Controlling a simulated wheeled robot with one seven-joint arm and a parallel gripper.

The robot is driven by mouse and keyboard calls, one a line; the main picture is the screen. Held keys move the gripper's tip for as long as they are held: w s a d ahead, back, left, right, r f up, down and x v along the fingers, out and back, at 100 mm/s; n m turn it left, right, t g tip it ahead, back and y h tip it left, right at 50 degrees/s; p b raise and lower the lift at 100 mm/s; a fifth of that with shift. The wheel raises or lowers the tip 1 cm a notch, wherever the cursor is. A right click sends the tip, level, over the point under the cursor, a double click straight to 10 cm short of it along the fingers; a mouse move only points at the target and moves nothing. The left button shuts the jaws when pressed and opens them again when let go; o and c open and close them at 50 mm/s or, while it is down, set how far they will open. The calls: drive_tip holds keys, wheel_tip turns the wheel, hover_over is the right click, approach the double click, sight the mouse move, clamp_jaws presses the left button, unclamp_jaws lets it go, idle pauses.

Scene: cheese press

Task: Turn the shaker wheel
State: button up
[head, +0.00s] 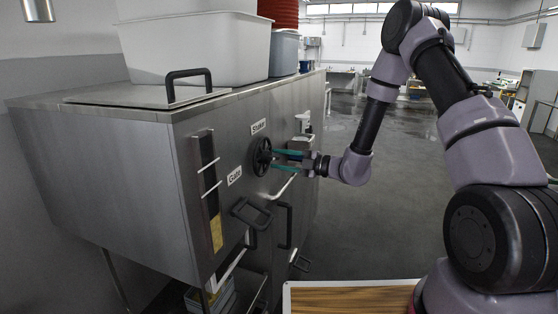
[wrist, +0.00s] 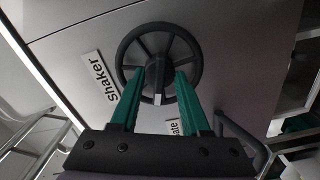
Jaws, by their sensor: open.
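My gripper (head: 277,160) has green fingers pointing at the wheel. In the wrist view the fingers (wrist: 157,88) are apart, one on each side of the hub, over the lower part of the wheel. I cannot tell whether they touch it.
The steel cabinet (head: 120,190) has a "Gate" label (head: 234,176) and a dark looped handle (head: 251,215) below the wheel. A white tub (head: 195,50) and a lid with a black handle (head: 188,75) are on top. The floor (head: 350,230) to the right is clear.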

drive_tip(key=v, duration=1)
drive_tip(key=shift+d, duration=0.15)
drive_tip(key=shift+s+r, duration=0.1)
drive_tip(key=s+d+r+n+g+h, duration=0.2)
drive_tip(key=s+r+n+g+h, duration=0.45)
drive_tip(key=s+r+n, duration=1.15)
drive_tip(key=s+d+r+n+t+h, duration=0.2)
drive_tip(key=d+n, duration=0.5)
drive_tip(key=n, duration=0.4)
drive_tip(key=s+d+r+n+t+h, duration=0.3)
drive_tip(key=d+r+n+t+h, duration=0.2)
drive_tip(key=n, duration=0.6)
drive_tip(key=shift+s+d+r+h, duration=0.3)
drive_tip(key=shift+d+r+h, duration=0.15)
drive_tip(key=shift+d+h, duration=0.45)
drive_tip(key=shift+d+t, duration=0.1)
drive_tip(key=shift+t, duration=0.15)
